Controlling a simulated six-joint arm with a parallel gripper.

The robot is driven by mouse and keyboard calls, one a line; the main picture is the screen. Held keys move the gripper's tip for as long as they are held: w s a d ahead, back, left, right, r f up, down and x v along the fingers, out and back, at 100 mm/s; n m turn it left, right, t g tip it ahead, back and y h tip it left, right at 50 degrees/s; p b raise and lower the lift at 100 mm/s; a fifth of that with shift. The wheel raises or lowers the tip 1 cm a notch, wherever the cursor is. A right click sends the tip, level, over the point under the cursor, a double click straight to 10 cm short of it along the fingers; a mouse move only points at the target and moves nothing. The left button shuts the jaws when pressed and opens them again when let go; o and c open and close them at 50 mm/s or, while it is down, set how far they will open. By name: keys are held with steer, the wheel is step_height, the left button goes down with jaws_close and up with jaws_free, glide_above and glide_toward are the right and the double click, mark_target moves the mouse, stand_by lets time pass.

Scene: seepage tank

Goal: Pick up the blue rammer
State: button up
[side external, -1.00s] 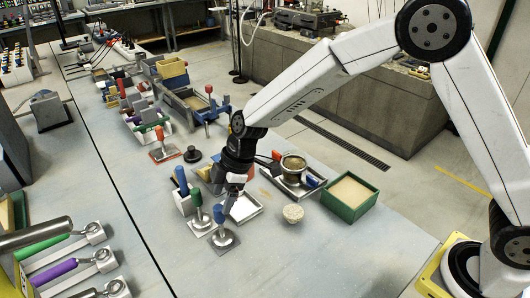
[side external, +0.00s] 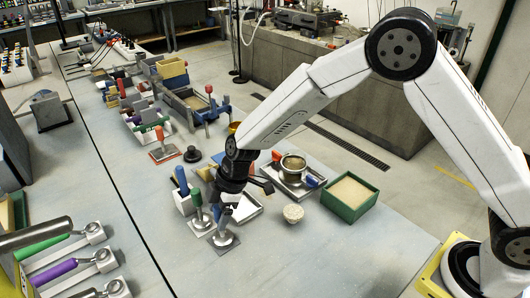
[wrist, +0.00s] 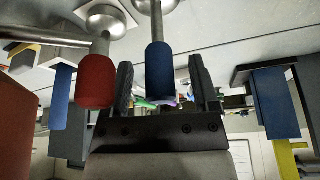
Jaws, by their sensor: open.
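The blue rammer stands upright on its square metal base (side external: 223,239) near the middle front of the bench. Its handle is largely hidden by my gripper in the side view. In the wrist view the blue handle (wrist: 160,72) sits between my two fingers, with a gap on each side. My gripper (side external: 226,208) is open and low at the handle, around it but not closed on it. It also shows in the wrist view (wrist: 164,88).
A green-handled rammer (side external: 197,205) stands just left of the blue one. In the wrist view a red handle (wrist: 97,80) is close beside my left finger. A bowl of pale grains (side external: 293,213) and a green sand box (side external: 349,196) stand right.

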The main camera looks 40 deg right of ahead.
mark_target(215, 208)
steer(key=shift+c, duration=0.2)
jaws_close()
steer(key=shift+r, duration=0.2)
steer(key=shift+r, duration=0.5)
step_height(215, 208, up, 2)
steer(key=s+d+r, duration=0.5)
steer(key=s+r, duration=0.4)
steer(key=s, duration=0.4)
steer(key=shift+d+r, duration=0.15)
steer(key=shift+r, duration=0.2)
